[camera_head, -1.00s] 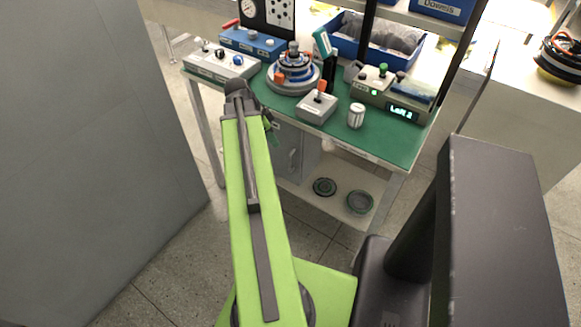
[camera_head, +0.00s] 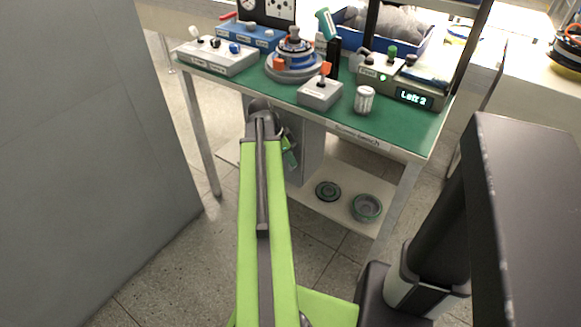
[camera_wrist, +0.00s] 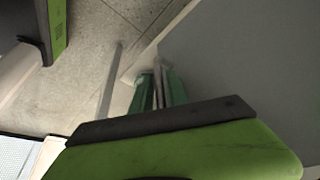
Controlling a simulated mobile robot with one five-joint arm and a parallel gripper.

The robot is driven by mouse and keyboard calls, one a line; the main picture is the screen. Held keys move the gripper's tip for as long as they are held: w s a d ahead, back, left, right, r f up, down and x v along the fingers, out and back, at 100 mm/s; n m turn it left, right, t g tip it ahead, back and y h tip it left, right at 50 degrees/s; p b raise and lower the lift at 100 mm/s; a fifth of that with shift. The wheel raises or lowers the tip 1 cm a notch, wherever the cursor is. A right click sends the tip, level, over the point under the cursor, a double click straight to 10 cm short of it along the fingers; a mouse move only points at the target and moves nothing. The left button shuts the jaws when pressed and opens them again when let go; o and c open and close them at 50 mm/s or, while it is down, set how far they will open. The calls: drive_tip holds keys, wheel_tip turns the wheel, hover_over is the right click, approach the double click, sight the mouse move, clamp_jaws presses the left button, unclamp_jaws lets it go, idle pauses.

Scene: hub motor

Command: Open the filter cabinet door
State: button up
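The grey filter cabinet (camera_head: 311,150) stands under the green-topped bench, mostly hidden behind my arm in the head view. My gripper (camera_head: 289,155) is at the cabinet's left side, partly hidden by my wrist. In the wrist view, a plain grey panel (camera_wrist: 245,65), which looks like the cabinet, fills the right side. There my gripper's green fingers (camera_wrist: 158,90) are close to the panel's left edge, with thin pale strips between them. I cannot tell whether these strips are a handle or finger pads. The door's handle cannot be made out, and no door gap shows.
Two round parts lie on the lower shelf (camera_head: 336,207). A large grey wall (camera_head: 85,165) stands at left. Floor (camera_head: 210,255) is clear between wall and bench.

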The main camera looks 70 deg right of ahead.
drive_tip(key=shift+f, duration=0.2)
clamp_jaws()
idle(1.4)
